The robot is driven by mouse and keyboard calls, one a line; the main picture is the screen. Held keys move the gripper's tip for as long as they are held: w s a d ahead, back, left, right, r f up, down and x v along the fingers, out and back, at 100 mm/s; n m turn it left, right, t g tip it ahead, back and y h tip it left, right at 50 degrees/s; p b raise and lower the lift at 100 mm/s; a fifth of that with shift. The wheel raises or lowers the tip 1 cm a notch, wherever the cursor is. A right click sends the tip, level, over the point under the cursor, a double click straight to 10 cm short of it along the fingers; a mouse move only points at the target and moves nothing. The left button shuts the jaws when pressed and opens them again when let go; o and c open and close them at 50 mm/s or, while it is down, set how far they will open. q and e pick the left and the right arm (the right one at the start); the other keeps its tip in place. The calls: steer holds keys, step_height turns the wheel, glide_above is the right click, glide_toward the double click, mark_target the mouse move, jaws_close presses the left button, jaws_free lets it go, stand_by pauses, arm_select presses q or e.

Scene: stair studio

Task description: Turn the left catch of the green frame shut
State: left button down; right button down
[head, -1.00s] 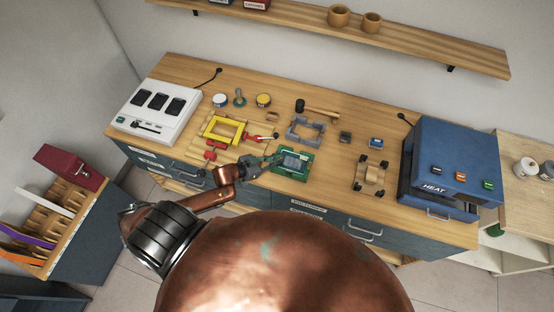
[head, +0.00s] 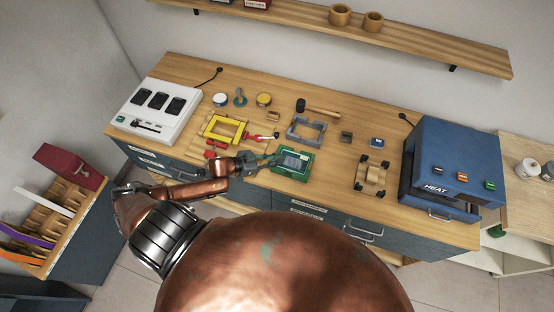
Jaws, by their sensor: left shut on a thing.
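The green frame (head: 306,176) lies flat on the workbench near its front edge, with a pale teal panel (head: 294,159) inside it. My left gripper (head: 271,161) reaches in from the left and is at the frame's left side. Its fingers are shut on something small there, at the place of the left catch. The catch itself is hidden by the fingers and too small to make out, so I cannot tell its angle. My right gripper is not in view.
A yellow frame (head: 207,128) with red clamps lies just left, close to my left arm. A grey frame (head: 293,135) and a mallet (head: 320,110) lie behind. A wooden fixture (head: 371,176) and a blue heat press (head: 450,150) stand to the right.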

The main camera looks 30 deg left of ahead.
arm_select(q)
steer(key=c, duration=2)
jaws_free()
steer(key=shift+c, duration=0.2)
steer(key=v, duration=1.2)
